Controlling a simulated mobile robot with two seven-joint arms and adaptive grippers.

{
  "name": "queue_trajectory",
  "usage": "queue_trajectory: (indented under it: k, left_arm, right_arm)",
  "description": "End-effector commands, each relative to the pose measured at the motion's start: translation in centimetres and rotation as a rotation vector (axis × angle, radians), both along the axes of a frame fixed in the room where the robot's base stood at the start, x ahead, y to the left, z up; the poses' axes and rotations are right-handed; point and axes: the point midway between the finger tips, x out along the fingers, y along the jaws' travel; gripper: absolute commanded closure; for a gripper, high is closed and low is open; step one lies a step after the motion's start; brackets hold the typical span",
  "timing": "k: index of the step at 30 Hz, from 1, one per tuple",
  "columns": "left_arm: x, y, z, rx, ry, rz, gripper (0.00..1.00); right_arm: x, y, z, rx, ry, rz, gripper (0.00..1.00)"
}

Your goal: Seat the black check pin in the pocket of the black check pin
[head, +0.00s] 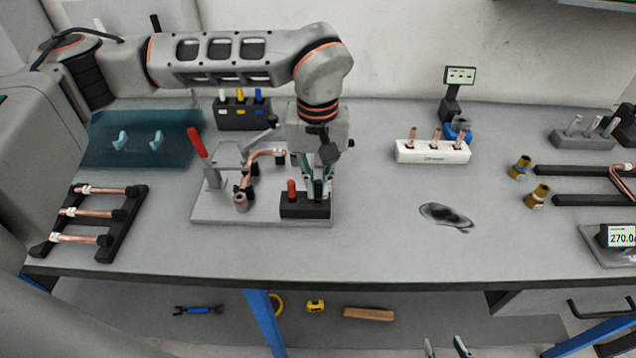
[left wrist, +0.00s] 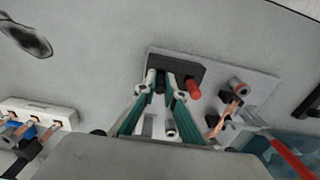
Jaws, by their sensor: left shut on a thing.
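My left gripper (head: 318,188) points down at the right part of a small black block (head: 303,211) on the grey fixture plate (head: 215,212). In the left wrist view its two green-sided fingers (left wrist: 164,82) are closed around a dark, slim piece, the black check pin (left wrist: 160,82), mostly hidden between them. The pin's lower end is at the block (left wrist: 188,66); I cannot tell how deep it sits in a pocket. A red pin (head: 291,188) stands in the same block, left of the gripper in the head view. My right gripper (head: 446,347) shows only its fingertips, apart and empty, at the bottom edge.
A bent copper tube (head: 262,155) and a red-handled clamp (head: 197,143) are on the plate beside my gripper. A copper-tube rack (head: 128,215) stands left. A white block (head: 432,152) with copper pieces stands right. The table's front middle is clear, except a dark patch (head: 444,214).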

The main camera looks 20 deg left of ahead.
Motion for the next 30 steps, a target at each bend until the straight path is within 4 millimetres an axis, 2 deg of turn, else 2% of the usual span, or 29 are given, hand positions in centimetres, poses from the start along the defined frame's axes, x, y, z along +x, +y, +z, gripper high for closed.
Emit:
queue_trajectory:
  k: [3,4,5,6,15,20,30]
  left_arm:
    - [0.0,0.0,-0.4,0.000,0.000,0.000,1.00]
    - [0.0,0.0,-0.3,0.000,0.000,0.000,0.82]
    - [0.0,0.0,-0.3,0.000,0.000,0.000,0.74]
    - [0.0,0.0,-0.3,0.000,0.000,0.000,0.73]
    - [0.0,0.0,-0.2,0.000,0.000,0.000,0.73]
    - [0.1,0.0,0.9,0.000,-0.004,0.000,0.73]
    - [0.1,0.0,7.5,0.000,-0.005,0.001,0.73]
  right_arm:
    - [0.0,0.0,-0.2,0.000,0.000,0.000,0.60]
    - [0.0,0.0,-0.2,0.000,0.000,0.000,0.60]
    - [0.0,0.0,-0.2,0.000,0.000,0.000,0.60]
    - [0.0,0.0,-0.1,0.000,0.000,0.000,0.60]
    - [0.1,0.0,0.1,0.001,-0.003,0.000,0.60]
    - [0.1,0.0,0.2,0.001,-0.005,0.000,0.60]
    - [0.1,0.0,-0.4,0.001,-0.004,0.000,0.60]
